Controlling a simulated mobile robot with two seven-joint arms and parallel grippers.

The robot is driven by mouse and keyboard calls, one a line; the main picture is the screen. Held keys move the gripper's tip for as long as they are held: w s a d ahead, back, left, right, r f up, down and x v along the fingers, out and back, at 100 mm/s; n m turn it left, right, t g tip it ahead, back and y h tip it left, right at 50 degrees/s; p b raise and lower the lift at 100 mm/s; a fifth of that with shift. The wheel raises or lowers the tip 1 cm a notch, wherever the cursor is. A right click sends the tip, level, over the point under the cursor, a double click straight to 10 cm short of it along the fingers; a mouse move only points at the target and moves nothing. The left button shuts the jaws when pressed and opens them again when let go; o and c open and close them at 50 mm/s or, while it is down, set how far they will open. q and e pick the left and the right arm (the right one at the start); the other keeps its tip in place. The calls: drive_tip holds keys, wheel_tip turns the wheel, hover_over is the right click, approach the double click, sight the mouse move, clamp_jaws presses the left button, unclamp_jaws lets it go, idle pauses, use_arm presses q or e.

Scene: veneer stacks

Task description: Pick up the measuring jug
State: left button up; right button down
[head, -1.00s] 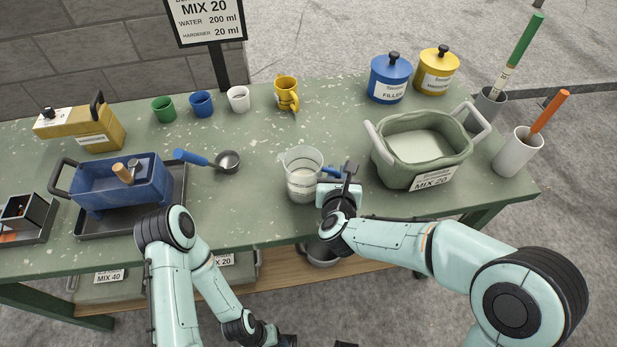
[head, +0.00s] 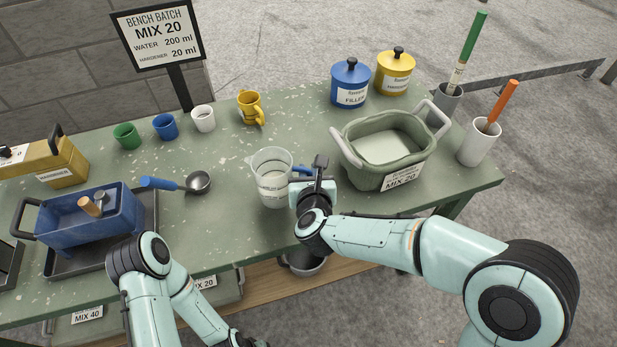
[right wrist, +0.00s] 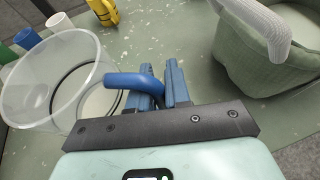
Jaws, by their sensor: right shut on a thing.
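The measuring jug (head: 270,184) is a clear beaker with a blue handle, upright at the front middle of the green bench. It holds pale liquid. My right gripper (head: 304,172) is at the jug's right side, shut on the blue handle. In the right wrist view the two blue fingers (right wrist: 163,88) close around the handle (right wrist: 133,80), with the clear jug (right wrist: 58,82) to their left. I cannot tell for certain whether the jug's base is off the bench. My left arm runs down out of the head view, and its gripper does not show.
A green basin (head: 352,176) labelled MIX 20 stands close to the right of my gripper. A blue-handled ladle (head: 198,182) lies to the left, beside a blue box in a tray (head: 150,215). Several cups and a yellow mug (head: 249,106) stand behind. Bench between is clear.

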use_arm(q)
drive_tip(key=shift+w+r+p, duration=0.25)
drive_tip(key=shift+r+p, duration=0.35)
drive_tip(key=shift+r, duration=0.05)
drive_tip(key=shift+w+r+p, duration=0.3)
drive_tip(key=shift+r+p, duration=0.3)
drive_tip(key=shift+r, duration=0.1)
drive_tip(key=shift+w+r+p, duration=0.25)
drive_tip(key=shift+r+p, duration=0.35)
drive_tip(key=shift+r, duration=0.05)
use_arm(e)
wheel_tip(320, 180, up, 16)
